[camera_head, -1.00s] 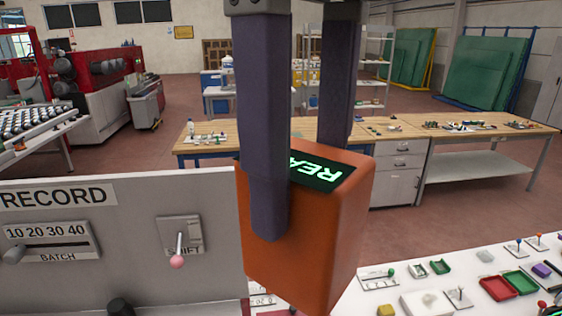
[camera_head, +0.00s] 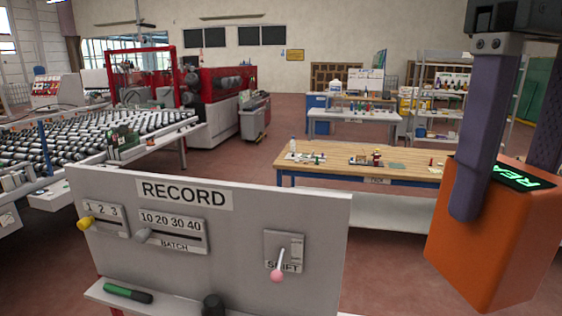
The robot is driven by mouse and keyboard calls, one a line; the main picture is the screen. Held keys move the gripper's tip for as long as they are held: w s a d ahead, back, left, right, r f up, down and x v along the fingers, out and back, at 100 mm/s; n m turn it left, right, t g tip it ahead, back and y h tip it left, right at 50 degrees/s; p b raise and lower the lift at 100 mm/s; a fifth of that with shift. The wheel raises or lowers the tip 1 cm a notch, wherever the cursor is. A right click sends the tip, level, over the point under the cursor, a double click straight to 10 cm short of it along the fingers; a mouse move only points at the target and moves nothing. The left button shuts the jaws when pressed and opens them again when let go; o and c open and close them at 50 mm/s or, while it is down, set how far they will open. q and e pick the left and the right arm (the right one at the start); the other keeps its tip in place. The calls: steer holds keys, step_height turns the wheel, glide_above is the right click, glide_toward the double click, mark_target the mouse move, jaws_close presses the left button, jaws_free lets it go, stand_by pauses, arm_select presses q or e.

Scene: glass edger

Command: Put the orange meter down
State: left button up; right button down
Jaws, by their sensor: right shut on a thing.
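The orange meter (camera_head: 462,253) is a box with a dark display and green lettering on its top, at the right of the head view. My right gripper (camera_head: 500,195) is shut on it, with one dark finger down its near side and the other behind it. The meter is held up in the air, slightly tilted, and nothing shows touching it from below. My left gripper is not in view.
A grey RECORD panel (camera_head: 225,265) with sliders and a pink-knobbed SHIFT lever (camera_head: 277,274) stands in front. A green marker (camera_head: 127,293) lies on the ledge below. A wooden workbench (camera_head: 340,158) stands behind. A roller table (camera_head: 60,150) is at the left.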

steer(key=shift+s+d+f+m, duration=0.1)
steer(key=shift+s+d+m, duration=0.05)
steer(key=shift+d+m, duration=0.4)
steer(key=shift+s+d+f+m, duration=0.1)
steer(key=shift+s+d+m, duration=0.05)
steer(key=shift+d+m, duration=0.4)
steer(key=w+d+f+m+b, duration=0.1)
steer(key=d+f+m+b, duration=0.1)
steer(key=f+m+b, duration=1.1)
steer(key=w+d+f+m+b, duration=0.1)
steer(key=f+m+b, duration=1.3)
steer(key=f+b, duration=1.9)
step_height(320, 180, down, 2)
steer(key=shift+d+f+b, duration=0.1)
steer(key=shift+d+b, duration=0.2)
steer(key=shift+d, duration=0.5)
steer(key=shift+f, duration=0.1)
step_height(320, 180, down, 19)
steer(key=shift+f, duration=0.2)
steer(key=shift+b, duration=0.3)
